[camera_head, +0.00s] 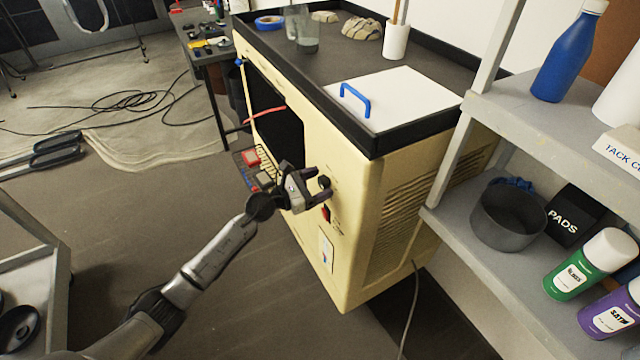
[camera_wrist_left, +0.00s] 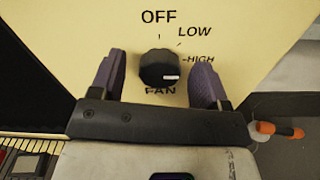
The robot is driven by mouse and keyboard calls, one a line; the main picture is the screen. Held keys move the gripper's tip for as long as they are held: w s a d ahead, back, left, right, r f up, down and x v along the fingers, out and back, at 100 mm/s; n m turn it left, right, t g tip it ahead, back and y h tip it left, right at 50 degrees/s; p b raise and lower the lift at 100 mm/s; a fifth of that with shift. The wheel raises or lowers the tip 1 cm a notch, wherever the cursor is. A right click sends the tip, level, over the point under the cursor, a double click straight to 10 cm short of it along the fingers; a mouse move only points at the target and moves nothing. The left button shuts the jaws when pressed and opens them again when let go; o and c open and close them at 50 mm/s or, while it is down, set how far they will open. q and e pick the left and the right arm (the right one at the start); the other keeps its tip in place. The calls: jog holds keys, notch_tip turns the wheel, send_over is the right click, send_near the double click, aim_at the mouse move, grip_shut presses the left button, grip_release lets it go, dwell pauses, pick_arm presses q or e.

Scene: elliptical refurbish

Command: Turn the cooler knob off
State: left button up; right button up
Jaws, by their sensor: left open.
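The cooler (camera_head: 352,220) is a cream box in the head view, its control panel facing my left gripper. Its black round knob (camera_wrist_left: 159,69) shows in the wrist view among the labels OFF, LOW, HIGH and FAN. The white mark on the knob points to the lower right, between HIGH and FAN, away from OFF at the top. In the head view the knob (camera_head: 324,182) is partly behind the fingers. My left gripper (camera_head: 308,184) is open, with one finger on each side of the knob; I cannot tell whether they touch it. My right gripper is out of view.
A grey shelf (camera_head: 451,216) with a pot, cans and bottles stands close to the cooler's right. The cooler's top holds a white lid (camera_head: 400,98) with a blue handle. A cord (camera_head: 410,312) runs to the floor. The floor left of the cooler is mostly open.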

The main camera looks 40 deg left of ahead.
pick_arm(q)
jog(key=shift+w+d, duration=0.2)
jog(key=shift+w, duration=0.1)
jog(key=c, duration=0.9)
